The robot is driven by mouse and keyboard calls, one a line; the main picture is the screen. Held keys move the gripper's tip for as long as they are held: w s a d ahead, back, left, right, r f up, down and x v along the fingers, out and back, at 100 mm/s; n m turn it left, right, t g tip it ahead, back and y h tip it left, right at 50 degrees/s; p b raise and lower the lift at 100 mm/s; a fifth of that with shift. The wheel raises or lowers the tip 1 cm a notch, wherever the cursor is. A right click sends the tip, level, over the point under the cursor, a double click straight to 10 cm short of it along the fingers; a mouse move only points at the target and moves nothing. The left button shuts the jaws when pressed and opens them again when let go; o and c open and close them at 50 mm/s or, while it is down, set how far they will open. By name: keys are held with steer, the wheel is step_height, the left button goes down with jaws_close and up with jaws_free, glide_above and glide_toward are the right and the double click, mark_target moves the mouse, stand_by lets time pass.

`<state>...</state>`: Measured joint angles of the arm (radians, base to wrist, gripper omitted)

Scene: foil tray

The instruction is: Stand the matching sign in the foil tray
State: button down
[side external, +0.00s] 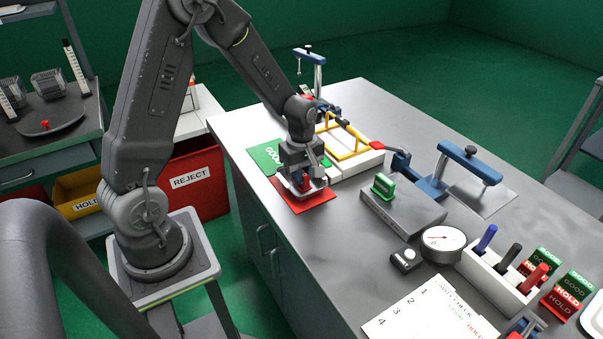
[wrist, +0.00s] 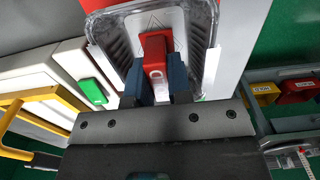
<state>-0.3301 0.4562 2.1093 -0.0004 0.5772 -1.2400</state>
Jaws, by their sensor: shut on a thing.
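The foil tray (wrist: 205,32) lies on a red mat (side external: 312,203), and a piece of it shows under my gripper in the side view. My gripper (wrist: 160,85) points down over the tray, its blue fingertips closed on the red sign (wrist: 154,50). The sign is between the fingers and over the tray's inside; I cannot tell whether its foot touches the tray floor. A green sign (side external: 383,186) stands on a grey block (side external: 408,208) to the right.
A green mat (side external: 264,155) lies beside the red one. A white fixture with a yellow handle (side external: 345,142) stands close behind my gripper. A blue clamp (side external: 470,160), a dial gauge (side external: 443,240) and a marker holder (side external: 500,268) are farther right. The near-left bench top is bare.

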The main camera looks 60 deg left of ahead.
steer(key=shift+f, duration=0.15)
steer(key=c, duration=1.1)
jaws_free()
steer(key=shift+o, duration=0.2)
step_height(320, 180, up, 12)
steer(key=s+d+r+m+t, duration=0.2)
steer(key=s+d+r+m, duration=0.3)
steer(key=s+m, duration=0.3)
steer(key=s+d+r+m+t, duration=0.3)
steer(key=s+d+r+m, duration=0.2)
steer(key=m, duration=0.5)
steer(key=s+d, duration=0.2)
steer(key=shift+s+r+t, duration=0.25)
steer(key=shift+s+t, duration=0.05)
steer(key=shift+s, duration=0.05)
